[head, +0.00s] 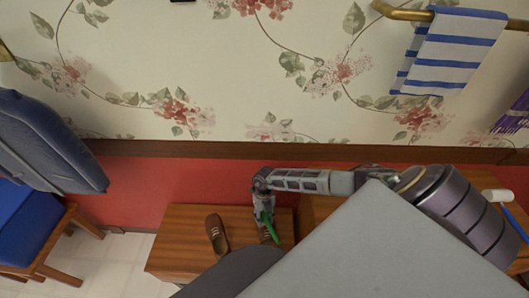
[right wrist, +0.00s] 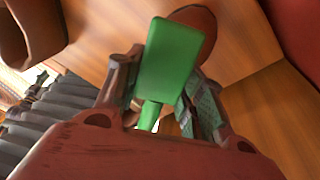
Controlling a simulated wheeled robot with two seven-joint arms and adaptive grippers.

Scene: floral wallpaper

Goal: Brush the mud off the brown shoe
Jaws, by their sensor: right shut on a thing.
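Two brown shoes stand on a wooden bench: the left shoe (head: 215,234) shows well, and the right shoe (head: 266,236) is partly hidden by the brush and my gripper. My right gripper (head: 264,213) is shut on a green brush (head: 271,230), just above the right shoe. In the right wrist view the green brush (right wrist: 174,58) sticks out between the fingers, its flat back towards the camera. A brown rounded shoe part (right wrist: 198,18) shows behind it; contact cannot be told. The other shoe (right wrist: 28,38) is at the top left. No mud can be made out. My left gripper is out of view.
The wooden bench (head: 172,250) has bare room left of the shoes. A blue chair (head: 40,225) stands at the left. A striped towel (head: 450,45) hangs from a rail on the floral wall. A white-headed tool (head: 497,196) lies at the right.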

